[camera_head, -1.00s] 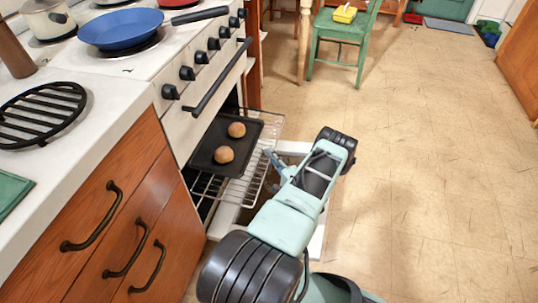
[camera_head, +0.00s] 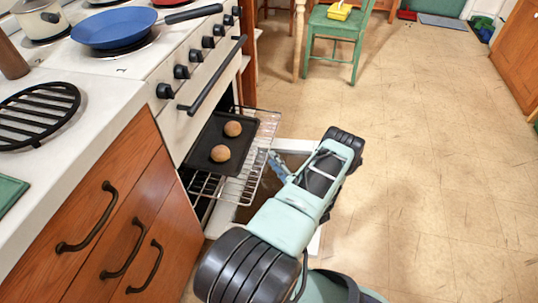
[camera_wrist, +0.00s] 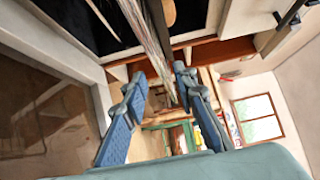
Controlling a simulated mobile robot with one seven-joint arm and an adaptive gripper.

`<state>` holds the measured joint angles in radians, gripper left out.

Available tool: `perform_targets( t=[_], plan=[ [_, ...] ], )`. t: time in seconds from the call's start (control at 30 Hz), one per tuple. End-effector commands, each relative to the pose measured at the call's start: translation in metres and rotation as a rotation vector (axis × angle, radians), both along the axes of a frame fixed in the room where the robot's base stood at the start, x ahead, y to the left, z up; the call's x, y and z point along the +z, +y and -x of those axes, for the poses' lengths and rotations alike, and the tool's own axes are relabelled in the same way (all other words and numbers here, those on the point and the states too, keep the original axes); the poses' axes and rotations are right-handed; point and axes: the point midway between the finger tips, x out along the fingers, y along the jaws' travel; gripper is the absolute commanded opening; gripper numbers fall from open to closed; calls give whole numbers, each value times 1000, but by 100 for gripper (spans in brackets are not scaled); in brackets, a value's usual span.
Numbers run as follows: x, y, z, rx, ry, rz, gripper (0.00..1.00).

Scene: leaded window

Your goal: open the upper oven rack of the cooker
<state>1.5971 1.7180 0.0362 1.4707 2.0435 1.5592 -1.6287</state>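The cooker (camera_head: 216,62) stands at the left with its oven door (camera_head: 300,147) folded down. The upper oven rack (camera_head: 262,135), of silver wire, juts out of the oven and carries a dark baking tray (camera_head: 207,160) with two round buns (camera_head: 226,138). In the wrist view the rack (camera_wrist: 150,35) shows nearly edge-on and reaches down towards the space between my fingers. My gripper (camera_head: 272,160) is just right of the rack's front edge. In the wrist view my gripper (camera_wrist: 158,75) has its blue-padded fingers apart, with nothing clearly pinched between them.
A blue pan (camera_head: 112,28) and a pot (camera_head: 42,20) stand on the hob. A black trivet (camera_head: 38,112) lies on the counter (camera_head: 90,115) at left. A green chair (camera_head: 335,28) stands behind. The floor (camera_head: 430,170) on the right is clear.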

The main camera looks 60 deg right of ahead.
Motion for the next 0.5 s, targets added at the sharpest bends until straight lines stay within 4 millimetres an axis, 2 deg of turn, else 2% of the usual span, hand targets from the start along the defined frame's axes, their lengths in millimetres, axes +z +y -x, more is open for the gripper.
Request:
perform_targets(
  t=[0.1, 0.23, 0.5],
  plan=[
    [0, 13, 24, -2, 1, -2, 26],
    [0, 24, 44, -1, 0, -2, 26],
    [0, 35, 63, 1, 0, 0, 26]
  ],
)
